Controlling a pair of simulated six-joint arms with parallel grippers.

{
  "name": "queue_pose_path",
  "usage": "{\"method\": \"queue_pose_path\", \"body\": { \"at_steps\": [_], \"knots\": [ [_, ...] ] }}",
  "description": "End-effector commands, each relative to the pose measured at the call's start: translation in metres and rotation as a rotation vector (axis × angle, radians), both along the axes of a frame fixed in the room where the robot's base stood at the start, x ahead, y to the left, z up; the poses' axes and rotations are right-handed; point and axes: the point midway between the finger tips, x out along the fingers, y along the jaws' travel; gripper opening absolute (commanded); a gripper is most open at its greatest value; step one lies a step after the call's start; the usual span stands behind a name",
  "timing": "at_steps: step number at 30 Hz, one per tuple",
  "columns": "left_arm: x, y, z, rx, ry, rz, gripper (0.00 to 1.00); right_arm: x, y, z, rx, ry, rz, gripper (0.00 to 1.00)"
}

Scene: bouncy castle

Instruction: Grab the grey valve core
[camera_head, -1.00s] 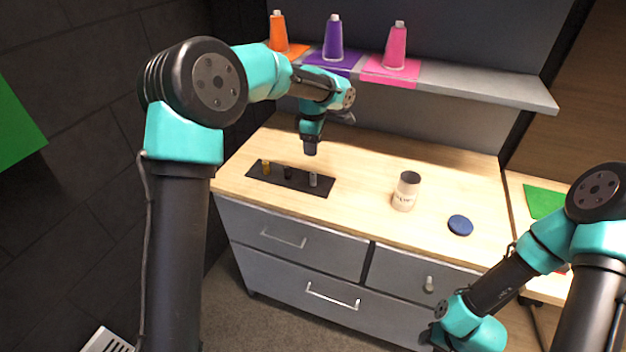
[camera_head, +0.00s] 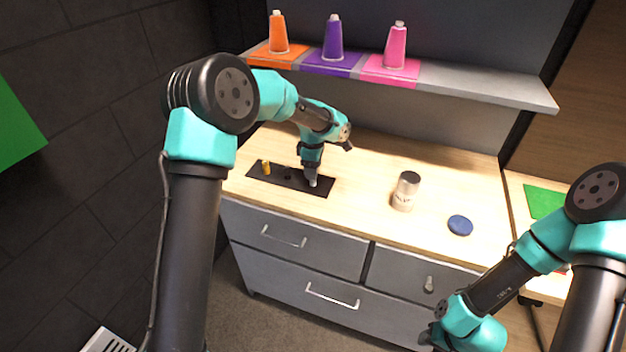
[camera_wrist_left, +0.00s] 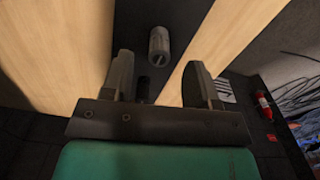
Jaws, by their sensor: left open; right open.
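The grey valve core (camera_wrist_left: 159,42) is a small ribbed cylinder standing on the dark strip (camera_head: 264,179) on the wooden counter. My left gripper (camera_head: 311,178) is low over the right end of that strip, right at the grey core, and largely hides it in the head view. In the left wrist view my left gripper (camera_wrist_left: 160,75) is open. The grey core shows ahead of the gap between its fingers, roughly centred; contact cannot be told. A dark core (camera_wrist_left: 144,83) shows lower, near the left finger.
The counter between strip and can is clear. My right arm is low at right.

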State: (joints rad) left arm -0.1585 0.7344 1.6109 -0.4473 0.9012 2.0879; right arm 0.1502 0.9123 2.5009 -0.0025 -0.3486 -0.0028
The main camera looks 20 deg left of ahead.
Motion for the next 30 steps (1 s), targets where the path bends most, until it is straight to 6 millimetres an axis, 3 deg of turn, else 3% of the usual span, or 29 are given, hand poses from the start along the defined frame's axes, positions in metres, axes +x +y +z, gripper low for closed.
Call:
{"method": "queue_pose_path", "body": {
  "at_steps": [12, 27, 30],
  "knots": [
    [0.001, -0.001, -0.048, 0.000, 0.002, 0.000, 0.54, 0.000, 0.000, 0.000, 0.000, 0.000, 0.000, 0.43],
    [0.001, -0.001, -0.049, -0.001, 0.001, 0.000, 0.54, 0.000, 0.000, 0.000, 0.000, 0.000, 0.000, 0.43],
    [0.001, -0.001, -0.049, -0.001, 0.001, 0.000, 0.45, 0.000, 0.000, 0.000, 0.000, 0.000, 0.000, 0.43]
  ]
}}
